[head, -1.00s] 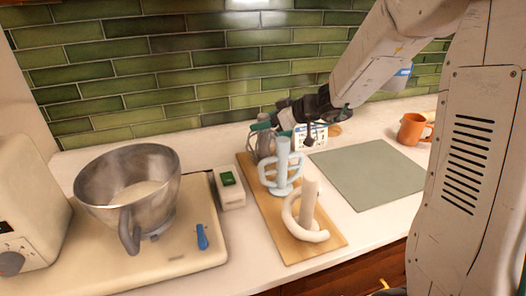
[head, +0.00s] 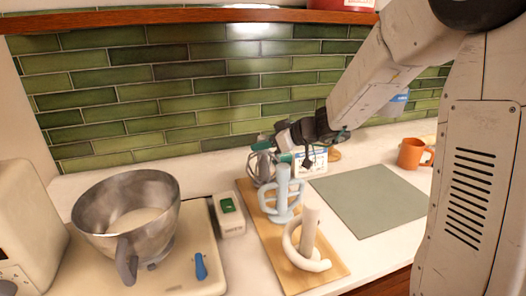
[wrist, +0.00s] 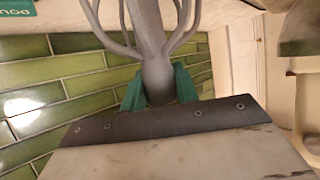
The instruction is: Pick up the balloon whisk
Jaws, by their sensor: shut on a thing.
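The grey balloon whisk (head: 261,168) is at the far left end of the wooden board (head: 327,271), behind the light-blue beater. My gripper (head: 272,150), with green fingertips, is shut on the whisk, reaching in from the right. In the wrist view the whisk's smooth neck (wrist: 157,75) sits between the green fingers (wrist: 158,90), and its wires spread out beyond them. The whisk's lower part is partly hidden in the head view, so I cannot tell whether it touches the board or its holder.
A light-blue beater (head: 282,200) and a cream dough hook (head: 308,240) stand on the board close by. A steel bowl (head: 150,195) and a white box with a green top (head: 229,215) are to the left. A grey-green mat (head: 370,200) and orange mug (head: 411,153) are right. The tiled wall is behind.

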